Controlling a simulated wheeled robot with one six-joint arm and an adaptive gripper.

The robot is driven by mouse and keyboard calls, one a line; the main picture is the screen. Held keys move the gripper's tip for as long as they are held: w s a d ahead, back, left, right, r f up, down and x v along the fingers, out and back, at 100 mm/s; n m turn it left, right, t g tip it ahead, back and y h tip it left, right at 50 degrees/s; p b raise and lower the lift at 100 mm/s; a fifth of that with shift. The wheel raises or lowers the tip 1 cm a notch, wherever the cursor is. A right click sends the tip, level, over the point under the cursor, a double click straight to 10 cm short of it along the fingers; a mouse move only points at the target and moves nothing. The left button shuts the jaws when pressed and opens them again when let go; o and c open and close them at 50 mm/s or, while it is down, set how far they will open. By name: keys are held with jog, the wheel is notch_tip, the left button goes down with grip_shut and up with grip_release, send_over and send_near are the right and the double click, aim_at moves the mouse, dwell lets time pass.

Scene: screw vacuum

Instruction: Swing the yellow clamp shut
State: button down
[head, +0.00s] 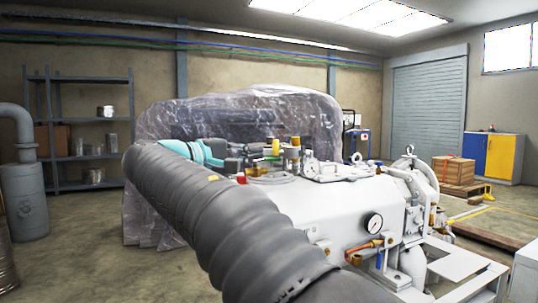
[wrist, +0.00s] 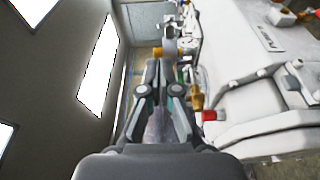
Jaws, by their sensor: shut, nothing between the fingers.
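A small upright yellow piece (head: 276,147), which looks like the yellow clamp, stands above the top of the white machine (head: 345,210). In the wrist view a yellow-orange knob (wrist: 157,52) shows just beyond the fingertips; I cannot tell whether it is the same part. My gripper (head: 258,152) comes in from the left at the machine's top, close to the yellow piece. In the wrist view my gripper (wrist: 164,66) is shut and empty. Whether it touches the clamp, and the clamp's hinge, cannot be made out.
A brass fitting (wrist: 197,98) and a red cap (wrist: 208,115) lie right of the fingers. A gauge (head: 311,169) and a brown-topped post (head: 295,142) stand close by. A plastic-wrapped bulk (head: 165,130) is behind. Open floor lies to the left.

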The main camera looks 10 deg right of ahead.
aim_at(294, 149)
jog(key=x, duration=1.3)
jog(key=shift+s, duration=0.1)
